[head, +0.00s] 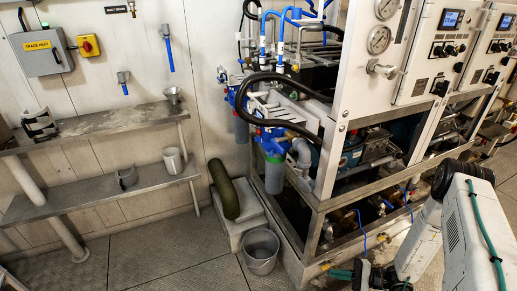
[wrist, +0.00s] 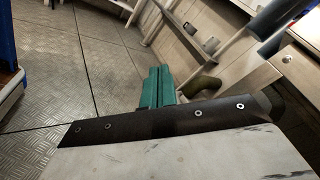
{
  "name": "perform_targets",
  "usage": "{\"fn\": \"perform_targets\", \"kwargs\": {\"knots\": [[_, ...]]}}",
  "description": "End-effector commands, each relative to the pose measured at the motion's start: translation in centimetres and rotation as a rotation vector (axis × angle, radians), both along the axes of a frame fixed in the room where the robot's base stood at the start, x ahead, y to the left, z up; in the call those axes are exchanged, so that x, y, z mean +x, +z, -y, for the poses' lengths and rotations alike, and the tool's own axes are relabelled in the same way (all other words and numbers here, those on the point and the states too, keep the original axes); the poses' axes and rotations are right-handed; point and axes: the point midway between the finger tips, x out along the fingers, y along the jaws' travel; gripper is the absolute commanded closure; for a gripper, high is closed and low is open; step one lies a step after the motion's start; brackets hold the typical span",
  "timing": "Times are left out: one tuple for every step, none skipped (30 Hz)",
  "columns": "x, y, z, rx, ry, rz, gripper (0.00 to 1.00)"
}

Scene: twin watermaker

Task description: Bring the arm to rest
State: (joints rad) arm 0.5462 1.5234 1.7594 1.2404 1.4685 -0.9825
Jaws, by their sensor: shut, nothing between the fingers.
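My arm (head: 468,235) shows at the lower right of the head view, white and dark, bent down in front of the machine frame. My gripper (head: 340,273) is at the bottom edge there, low over the floor, with teal fingers pointing left. In the wrist view my gripper (wrist: 159,72) shows two teal fingers side by side, shut with nothing between them. A dark bracket and a pale scuffed surface fill the lower part of the wrist view and hide what lies below.
The watermaker frame (head: 312,235) stands close beside my gripper. A grey bucket (head: 260,254) and a pale step (head: 236,220) with an olive cylinder (head: 224,190) are to its left. Shelves (head: 100,194) line the left wall. The checker-plate floor (head: 165,255) is clear at lower left.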

Motion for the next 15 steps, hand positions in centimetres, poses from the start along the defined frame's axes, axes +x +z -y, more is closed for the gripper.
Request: {"fn": "perform_targets", "kwargs": {"knots": [[0.4, 2.4, 0.2, -0.014, 0.056, -0.016, 1.00], [0.4, 3.7, 0.2, -0.023, 0.092, -0.031, 1.00], [0.4, 5.4, 0.2, -0.038, 0.141, -0.055, 1.00], [0.4, 6.7, 0.3, -0.052, 0.176, -0.069, 1.00], [0.3, 8.1, 0.3, -0.066, 0.210, -0.083, 1.00], [0.2, 9.8, 0.3, -0.087, 0.254, -0.100, 1.00], [0.1, 11.0, 0.4, -0.106, 0.286, -0.112, 1.00], [-0.1, 12.3, 0.4, -0.125, 0.316, -0.124, 1.00], [-0.2, 13.9, 0.4, -0.154, 0.355, -0.136, 1.00], [-0.4, 15.1, 0.4, -0.175, 0.384, -0.146, 1.00], [-0.6, 16.3, 0.4, -0.198, 0.410, -0.155, 1.00], [-0.8, 17.9, 0.5, -0.232, 0.445, -0.164, 1.00], [-1.1, 19.1, 0.5, -0.257, 0.469, -0.171, 1.00], [-1.3, 20.2, 0.5, -0.282, 0.493, -0.176, 1.00], [-1.7, 21.7, 0.5, -0.318, 0.524, -0.183, 1.00]]}}
